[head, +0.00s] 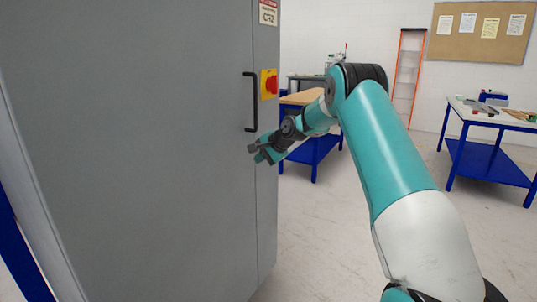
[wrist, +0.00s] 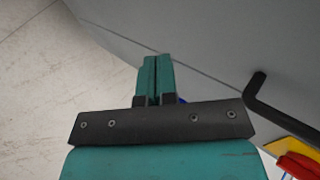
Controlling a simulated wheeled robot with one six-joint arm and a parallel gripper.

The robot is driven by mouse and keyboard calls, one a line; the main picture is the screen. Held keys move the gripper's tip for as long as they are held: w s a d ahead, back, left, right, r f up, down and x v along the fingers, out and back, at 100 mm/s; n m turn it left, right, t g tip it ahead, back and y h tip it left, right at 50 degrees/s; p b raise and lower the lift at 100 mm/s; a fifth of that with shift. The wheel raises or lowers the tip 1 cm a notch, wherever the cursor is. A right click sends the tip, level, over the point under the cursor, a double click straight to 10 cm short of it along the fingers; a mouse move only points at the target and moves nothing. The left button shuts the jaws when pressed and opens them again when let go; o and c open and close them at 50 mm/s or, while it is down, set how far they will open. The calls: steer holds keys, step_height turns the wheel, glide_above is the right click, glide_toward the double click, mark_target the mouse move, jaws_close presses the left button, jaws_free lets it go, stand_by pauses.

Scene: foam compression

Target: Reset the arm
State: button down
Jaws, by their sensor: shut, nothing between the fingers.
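My gripper (head: 257,152) is at the end of my teal arm, in front of the right part of a tall grey cabinet in the head view. It is just below the cabinet's black handle (head: 251,101). In the wrist view my gripper (wrist: 151,58) has its teal fingers together with nothing between them. The handle shows at the right of the wrist view (wrist: 262,95), apart from the fingers. I cannot tell how far the fingertips are from the cabinet face.
The grey cabinet (head: 130,150) fills the left. A red switch on a yellow plate (head: 269,84) sits beside the handle. Blue-legged workbenches (head: 314,155) and (head: 487,145) stand behind and right. An orange ladder (head: 405,75) leans at the back wall. Floor (head: 330,230) between is clear.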

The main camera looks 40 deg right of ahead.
steer(key=s+a+r+n+g+y+p, duration=0.1)
steer(key=s+a+r+n, duration=0.2)
steer(key=s+a+r, duration=0.35)
steer(key=s+a+r+n+g+p, duration=0.2)
steer(key=s+a+r+n, duration=0.15)
steer(key=a, duration=0.65)
steer(key=s+a+r+n+g+y+p, duration=0.1)
steer(key=s+a+r+n, duration=0.25)
steer(key=s+a, duration=0.35)
steer(key=s+a+r+n+g+p, duration=0.1)
steer(key=s+a+n, duration=0.3)
steer(key=s, duration=0.5)
steer(key=s+a+n+g+p, duration=0.2)
steer(key=s+a+n, duration=0.2)
steer(key=s, duration=0.5)
steer(key=s+a+r+n+g+p, duration=0.1)
steer(key=s+a+n, duration=0.3)
steer(key=s, duration=0.6)
steer(key=shift+r+g, duration=0.3)
steer(key=shift+g, duration=0.1)
steer(key=shift+w, duration=0.1)
